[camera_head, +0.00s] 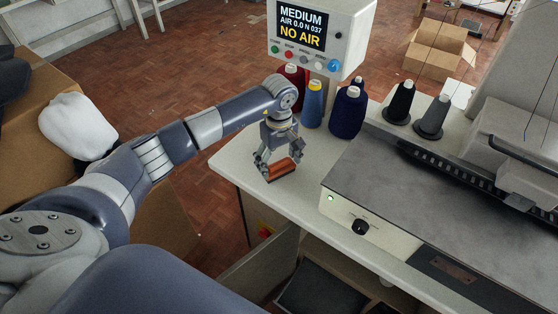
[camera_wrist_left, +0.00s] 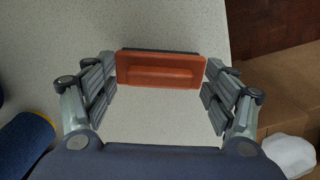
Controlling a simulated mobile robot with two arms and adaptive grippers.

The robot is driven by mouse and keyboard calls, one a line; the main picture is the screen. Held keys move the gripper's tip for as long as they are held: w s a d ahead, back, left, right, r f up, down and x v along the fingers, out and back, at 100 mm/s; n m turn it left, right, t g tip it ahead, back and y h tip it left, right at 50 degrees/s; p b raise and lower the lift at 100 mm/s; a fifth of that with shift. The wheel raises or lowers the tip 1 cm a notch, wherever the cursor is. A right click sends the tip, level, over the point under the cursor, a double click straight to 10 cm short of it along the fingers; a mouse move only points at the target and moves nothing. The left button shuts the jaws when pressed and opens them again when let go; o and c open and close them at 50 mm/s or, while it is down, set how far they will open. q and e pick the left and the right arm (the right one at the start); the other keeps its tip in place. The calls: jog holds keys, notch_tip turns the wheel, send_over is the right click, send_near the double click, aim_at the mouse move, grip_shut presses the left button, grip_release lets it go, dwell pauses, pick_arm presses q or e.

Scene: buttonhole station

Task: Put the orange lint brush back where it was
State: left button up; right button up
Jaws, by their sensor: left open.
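The orange lint brush (camera_head: 282,170) lies on the pale worktop near its left end, below the display. It also shows in the left wrist view (camera_wrist_left: 160,69), with a dark strip along its far edge. My left gripper (camera_head: 278,166) is open and points down at the brush. In the left wrist view the fingers (camera_wrist_left: 160,88) stand at either side of the brush's near part, with small gaps or light contact that I cannot tell apart. My right gripper is not in view.
Thread cones stand behind the gripper: red (camera_head: 291,76), blue (camera_head: 313,104) and navy (camera_head: 348,112). A display box (camera_head: 322,34) reads NO AIR. A grey machine bed with a control knob (camera_head: 361,227) lies to the right. The worktop (camera_head: 233,160) ends close at left.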

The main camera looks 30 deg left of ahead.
aim_at(279, 162)
pick_arm(q)
jog(key=shift+r+p, duration=0.25)
jog(key=shift+p, duration=0.05)
notch_tip(279, 162, up, 12)
jog(key=b, duration=0.2)
jog(key=shift+f, duration=0.15)
dwell(0.3)
